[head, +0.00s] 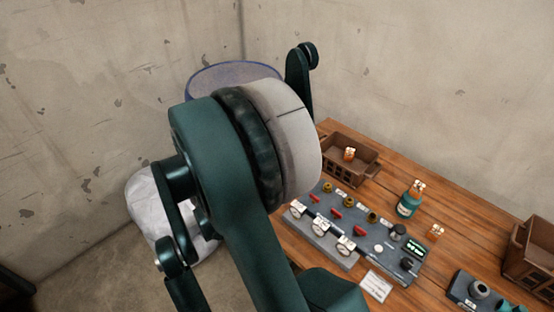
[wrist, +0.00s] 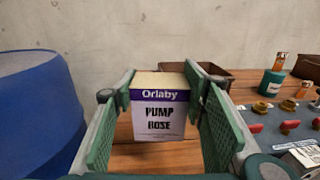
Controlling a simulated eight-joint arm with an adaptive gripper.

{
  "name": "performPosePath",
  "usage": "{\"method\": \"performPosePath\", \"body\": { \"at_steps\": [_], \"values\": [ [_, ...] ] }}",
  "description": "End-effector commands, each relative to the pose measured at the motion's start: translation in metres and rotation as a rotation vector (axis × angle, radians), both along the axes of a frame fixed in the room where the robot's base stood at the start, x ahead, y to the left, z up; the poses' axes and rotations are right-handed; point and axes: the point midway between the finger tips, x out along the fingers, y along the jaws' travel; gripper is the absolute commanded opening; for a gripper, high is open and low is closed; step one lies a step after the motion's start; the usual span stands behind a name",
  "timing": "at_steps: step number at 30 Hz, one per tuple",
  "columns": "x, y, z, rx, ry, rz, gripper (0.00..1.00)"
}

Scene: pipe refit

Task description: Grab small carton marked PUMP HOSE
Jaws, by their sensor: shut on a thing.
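The small carton (wrist: 160,118), pale with a purple band reading Orlaby and the words PUMP HOSE, is upright in the middle of the wrist view. My gripper (wrist: 160,84) has its green, ribbed fingers on the left and right sides of the carton and is shut on it. The wooden table top shows behind and below the carton; I cannot tell whether its base touches the table. In the head view my own arm hides the carton and gripper.
A blue drum (wrist: 35,110) stands close on the left. A white sack (head: 145,205) lies on the floor.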

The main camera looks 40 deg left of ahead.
Motion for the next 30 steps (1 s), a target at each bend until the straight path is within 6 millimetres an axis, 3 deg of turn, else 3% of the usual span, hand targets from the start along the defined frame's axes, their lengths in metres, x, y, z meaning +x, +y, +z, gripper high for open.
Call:
{"method": "performPosePath", "body": {
  "at_steps": [7,30],
  "values": [
    [0.000,0.000,0.018,0.000,0.000,0.000,0.29],
    [0.000,0.000,0.019,0.000,0.000,0.000,0.29]
  ]
}}
